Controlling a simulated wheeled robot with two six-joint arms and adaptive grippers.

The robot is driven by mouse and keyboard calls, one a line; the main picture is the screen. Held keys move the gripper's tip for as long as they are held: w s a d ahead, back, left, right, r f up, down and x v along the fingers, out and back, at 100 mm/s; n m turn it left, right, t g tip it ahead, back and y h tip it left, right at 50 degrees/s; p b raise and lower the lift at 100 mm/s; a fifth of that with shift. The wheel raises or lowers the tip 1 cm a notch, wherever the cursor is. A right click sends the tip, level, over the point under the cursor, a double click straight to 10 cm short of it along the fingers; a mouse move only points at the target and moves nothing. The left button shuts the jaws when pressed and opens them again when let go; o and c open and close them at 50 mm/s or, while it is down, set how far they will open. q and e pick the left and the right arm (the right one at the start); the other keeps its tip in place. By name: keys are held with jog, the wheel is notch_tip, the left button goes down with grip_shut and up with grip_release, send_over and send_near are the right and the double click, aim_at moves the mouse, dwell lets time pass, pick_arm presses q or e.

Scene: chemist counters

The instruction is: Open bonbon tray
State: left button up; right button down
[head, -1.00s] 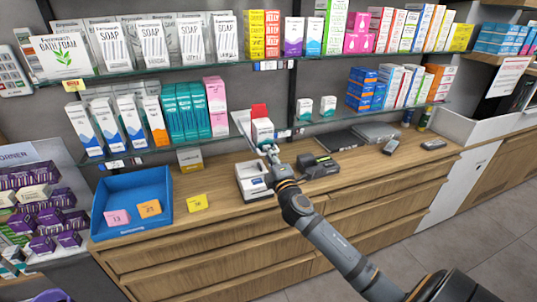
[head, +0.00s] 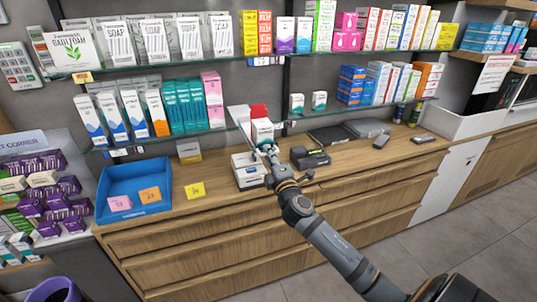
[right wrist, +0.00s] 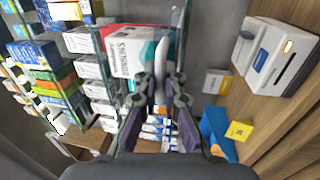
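My right gripper (head: 266,147) is raised above the counter, in front of the shelf. In the right wrist view its two fingers (right wrist: 161,84) are near each other, with a white, red and teal box (right wrist: 135,50) right behind them. That box shows in the head view as a white box with a red top (head: 261,129); I cannot tell whether the fingers grip it. No tray is readably marked bonbon. An open blue tray (head: 112,184) with pink and orange tags stands on the counter at left. My left gripper is out of view.
A white device (head: 246,178) and a black device (head: 309,158) stand on the wooden counter (head: 225,200) below my gripper. Yellow tag (head: 195,190) lies beside the blue tray. Glass shelves with boxes run behind. The counter front has wooden drawers (head: 230,245).

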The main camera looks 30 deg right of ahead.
jog(key=c, duration=1.7)
grip_release()
jog(key=shift+s+f, duration=0.1)
jog(key=shift+f, duration=0.15)
jog(key=shift+c, duration=0.2)
jog(key=v, duration=1.2)
jog(key=shift+s+r, duration=0.2)
jog(key=shift+s, duration=0.05)
